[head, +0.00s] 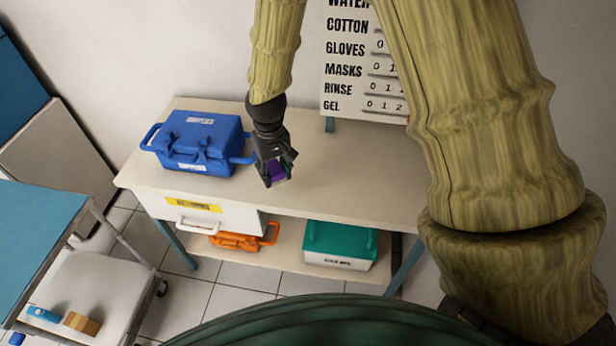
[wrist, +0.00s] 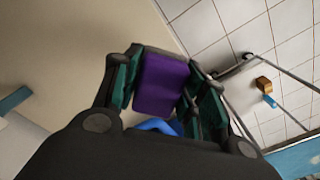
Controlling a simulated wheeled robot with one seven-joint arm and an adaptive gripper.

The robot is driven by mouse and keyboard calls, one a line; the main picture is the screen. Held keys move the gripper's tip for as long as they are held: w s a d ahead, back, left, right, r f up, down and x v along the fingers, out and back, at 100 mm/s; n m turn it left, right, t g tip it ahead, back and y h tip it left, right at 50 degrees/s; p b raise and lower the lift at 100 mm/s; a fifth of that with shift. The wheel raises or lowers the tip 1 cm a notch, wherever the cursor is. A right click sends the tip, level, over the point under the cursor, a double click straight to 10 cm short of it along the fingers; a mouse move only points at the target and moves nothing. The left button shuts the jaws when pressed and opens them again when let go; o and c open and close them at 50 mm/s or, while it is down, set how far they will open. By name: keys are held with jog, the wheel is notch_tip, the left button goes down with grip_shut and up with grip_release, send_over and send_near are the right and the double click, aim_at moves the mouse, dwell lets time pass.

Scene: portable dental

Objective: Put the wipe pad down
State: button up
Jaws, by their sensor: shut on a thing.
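My gripper (head: 277,171) hangs over the front part of the beige table top (head: 345,180), to the right of the blue case. It is shut on the wipe pad (head: 277,172), a small purple block that shows between the fingers. In the wrist view the purple wipe pad (wrist: 162,84) sits between the two dark green finger pads of my gripper (wrist: 165,85). The pad is held above the table; how high is hard to tell. Part of the pad is hidden by the fingers.
A blue case (head: 200,143) stands on the table's left. A drawer (head: 200,217) is below it. An orange case (head: 240,238) and a green-topped box (head: 340,243) are on the lower shelf. A teal-topped cart (head: 38,235) stands at left. The table's right half is clear.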

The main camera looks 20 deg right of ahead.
jog(key=s+a+f+n+b, duration=0.1)
jog(key=s+a+f+n, duration=0.1)
jog(key=a+n, duration=0.3)
jog(key=s+a+f+n+b, duration=0.1)
jog(key=s+a+f+n, duration=0.15)
jog(key=a+n, duration=0.25)
jog(key=p, duration=0.6)
send_over(283, 185)
jog(key=shift+f, duration=0.85)
jog(key=shift+w+f+p, duration=0.1)
jog(key=shift+f+p, duration=0.55)
jog(key=shift+f, duration=1.1)
jog(key=shift+f, duration=0.15)
jog(key=o, duration=1.3)
jog(key=shift+c, duration=0.2)
notch_tip(283, 185, up, 12)
jog(key=b, duration=0.4)
